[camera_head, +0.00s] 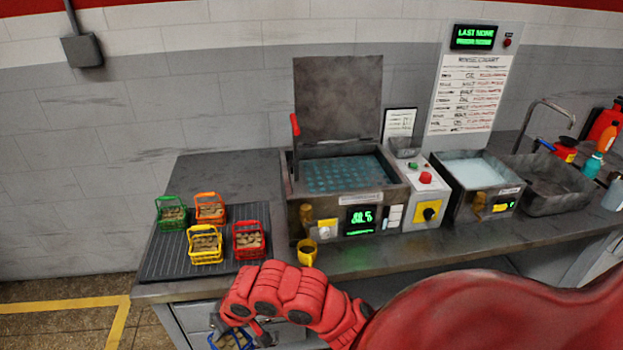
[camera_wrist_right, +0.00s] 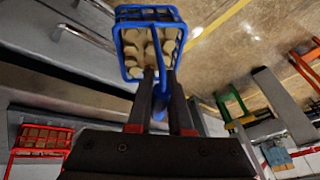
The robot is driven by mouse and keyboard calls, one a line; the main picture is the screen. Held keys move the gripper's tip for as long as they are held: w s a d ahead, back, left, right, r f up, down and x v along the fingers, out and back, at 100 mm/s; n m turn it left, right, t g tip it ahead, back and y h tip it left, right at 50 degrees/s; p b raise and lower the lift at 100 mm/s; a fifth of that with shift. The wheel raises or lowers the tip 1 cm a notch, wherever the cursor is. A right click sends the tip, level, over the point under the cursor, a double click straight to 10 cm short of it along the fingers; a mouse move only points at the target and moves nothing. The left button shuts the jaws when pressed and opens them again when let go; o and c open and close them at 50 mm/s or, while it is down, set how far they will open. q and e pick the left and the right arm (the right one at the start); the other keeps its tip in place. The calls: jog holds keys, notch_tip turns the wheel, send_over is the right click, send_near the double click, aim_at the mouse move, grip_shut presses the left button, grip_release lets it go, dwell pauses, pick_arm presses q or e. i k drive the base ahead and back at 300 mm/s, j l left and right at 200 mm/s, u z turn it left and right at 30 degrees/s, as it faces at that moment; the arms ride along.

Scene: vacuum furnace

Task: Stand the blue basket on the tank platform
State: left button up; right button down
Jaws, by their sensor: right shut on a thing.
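The blue basket (camera_head: 230,341) hangs from my right gripper (camera_head: 246,331), low in front of the bench's drawers at the bottom of the head view. In the right wrist view the blue basket (camera_wrist_right: 150,45) holds several tan pieces, and my right gripper (camera_wrist_right: 161,98) is shut on its handle. The tank (camera_head: 347,203) stands on the bench with its lid (camera_head: 338,100) raised. A teal, grid-like platform (camera_head: 345,175) shows inside it; I cannot tell its exact height. My left gripper is not in view.
Green (camera_head: 171,214), orange (camera_head: 210,208), yellow (camera_head: 205,245) and red (camera_head: 249,240) baskets stand on a dark ribbed mat (camera_head: 165,265) left of the tank.

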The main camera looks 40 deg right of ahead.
aim_at(352, 174)
jog(key=i+j+z, duration=0.1)
jog(key=z, duration=0.35)
jog(key=j+z, duration=0.25)
jog(key=z, duration=0.2)
jog(key=j+z, duration=0.2)
jog(key=z, duration=0.25)
jog(key=i+j, duration=0.05)
